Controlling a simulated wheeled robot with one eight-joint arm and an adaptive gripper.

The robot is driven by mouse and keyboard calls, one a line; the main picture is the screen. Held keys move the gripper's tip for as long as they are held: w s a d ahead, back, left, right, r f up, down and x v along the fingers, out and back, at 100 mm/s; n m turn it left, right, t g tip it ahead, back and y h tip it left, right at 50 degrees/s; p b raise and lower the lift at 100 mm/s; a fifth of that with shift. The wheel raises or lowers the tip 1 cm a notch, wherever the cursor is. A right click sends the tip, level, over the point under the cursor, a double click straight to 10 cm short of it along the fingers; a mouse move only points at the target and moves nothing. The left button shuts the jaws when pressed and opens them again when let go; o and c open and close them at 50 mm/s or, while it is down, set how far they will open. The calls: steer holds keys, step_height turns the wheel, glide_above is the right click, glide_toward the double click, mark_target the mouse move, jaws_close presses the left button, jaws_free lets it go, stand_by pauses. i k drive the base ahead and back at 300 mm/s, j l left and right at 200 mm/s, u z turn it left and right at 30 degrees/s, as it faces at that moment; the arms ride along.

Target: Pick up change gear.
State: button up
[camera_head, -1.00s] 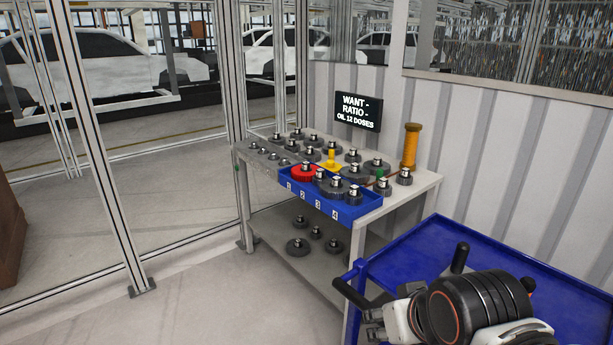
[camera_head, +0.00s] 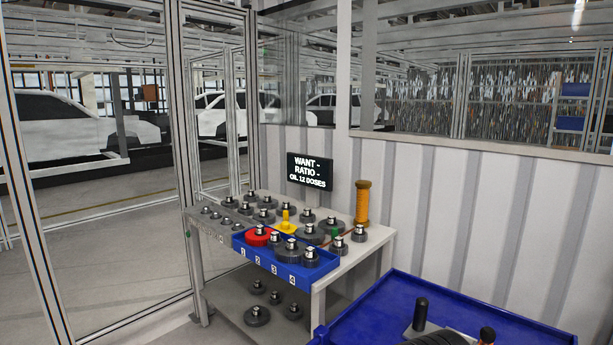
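Several dark grey gears with bright metal hubs stand on a light grey bench (camera_head: 352,262); I cannot tell which one is meant. A blue tray (camera_head: 262,262) numbered 1 to 4 sits at the bench's front edge. A red gear (camera_head: 258,238) is at its slot 1, with dark gears to the right, one of them a large gear (camera_head: 290,252). Another dark gear (camera_head: 359,235) stands at the bench's right end. More gears, including a large one (camera_head: 256,316), lie on the lower shelf. My gripper is not in view; only dark parts, likely of my arm, show at the bottom right.
A blue cart top (camera_head: 440,295) fills the lower right, close to the bench. A black sign (camera_head: 309,171) reads "WANT - RATIO - OIL 12 DOSES". A yellow-orange cylinder (camera_head: 362,202) stands at the bench's back right. Framed fence posts (camera_head: 181,170) stand left; a ribbed wall is behind.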

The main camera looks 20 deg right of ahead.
mark_target(259, 236)
steer(key=i+j, duration=0.1)
steer(key=j, duration=0.25)
steer(key=i+j+z, duration=0.1)
steer(key=i+j, duration=0.15)
steer(key=i+j+z, duration=0.1)
steer(key=i+j, duration=0.15)
steer(key=j, duration=0.15)
steer(key=i+j+z, duration=0.1)
steer(key=j, duration=0.3)
steer(key=i+j+z, duration=0.1)
steer(key=i+j, duration=0.2)
steer(key=i+j+z, duration=0.1)
steer(key=j, duration=0.35)
steer(key=i+z, duration=0.15)
steer(key=i, duration=0.45)
steer(key=i+j+z, duration=0.15)
steer(key=i, duration=0.45)
steer(key=i+l, duration=0.15)
